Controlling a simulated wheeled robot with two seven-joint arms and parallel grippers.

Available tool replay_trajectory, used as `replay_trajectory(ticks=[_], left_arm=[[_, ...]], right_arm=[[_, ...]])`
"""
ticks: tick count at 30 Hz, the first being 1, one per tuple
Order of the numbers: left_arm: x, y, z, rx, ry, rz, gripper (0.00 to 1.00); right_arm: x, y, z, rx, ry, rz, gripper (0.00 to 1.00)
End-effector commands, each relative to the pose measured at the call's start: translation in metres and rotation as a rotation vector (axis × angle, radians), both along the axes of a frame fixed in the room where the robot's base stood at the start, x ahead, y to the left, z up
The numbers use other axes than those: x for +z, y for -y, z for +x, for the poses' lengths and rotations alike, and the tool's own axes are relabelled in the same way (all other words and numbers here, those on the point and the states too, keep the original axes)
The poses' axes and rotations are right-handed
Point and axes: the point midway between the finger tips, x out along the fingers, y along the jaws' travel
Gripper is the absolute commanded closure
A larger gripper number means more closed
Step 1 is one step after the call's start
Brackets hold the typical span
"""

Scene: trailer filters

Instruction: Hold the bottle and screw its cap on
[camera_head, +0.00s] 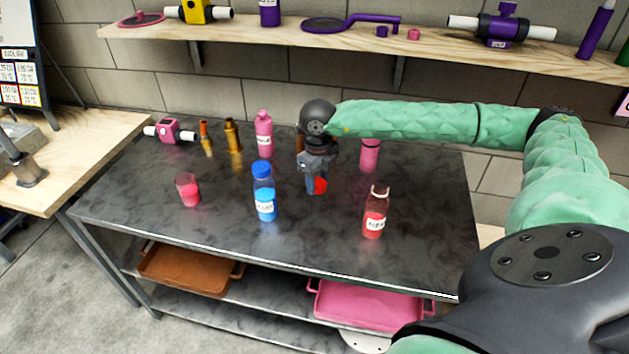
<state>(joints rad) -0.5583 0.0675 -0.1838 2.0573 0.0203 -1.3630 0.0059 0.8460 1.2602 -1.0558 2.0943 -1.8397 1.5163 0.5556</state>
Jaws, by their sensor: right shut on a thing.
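A clear bottle with red contents (375,212) and a white label stands upright at the front right of the dark table. Its neck is open and carries no cap. My right gripper (317,184) points down over the middle of the table, left of and behind this bottle, apart from it. It is shut on a small red cap (320,185), partly hidden by the fingers. A blue bottle (265,196) with its blue cap on stands upright to the left of the gripper. My left gripper is not in view.
A glass with pink contents (188,190) stands at the left. Pink bottles (264,133) (370,152), brass pieces (233,135) and a pink fitting (172,131) stand at the back. Trays (190,270) lie on the shelf below. The table's front left is clear.

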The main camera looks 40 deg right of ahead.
Motion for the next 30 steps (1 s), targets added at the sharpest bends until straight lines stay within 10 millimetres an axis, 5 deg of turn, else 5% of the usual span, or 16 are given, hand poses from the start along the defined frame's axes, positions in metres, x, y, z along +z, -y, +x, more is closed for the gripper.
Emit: replay_trajectory(ticks=[17, 30], left_arm=[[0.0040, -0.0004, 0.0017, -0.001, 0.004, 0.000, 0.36], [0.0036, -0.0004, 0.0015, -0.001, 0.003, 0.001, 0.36]], right_arm=[[0.0012, -0.0004, -0.0014, 0.027, 0.001, 0.000, 0.78], [0.0009, 0.0016, -0.0010, 0.640, 0.001, 0.001, 0.78]])
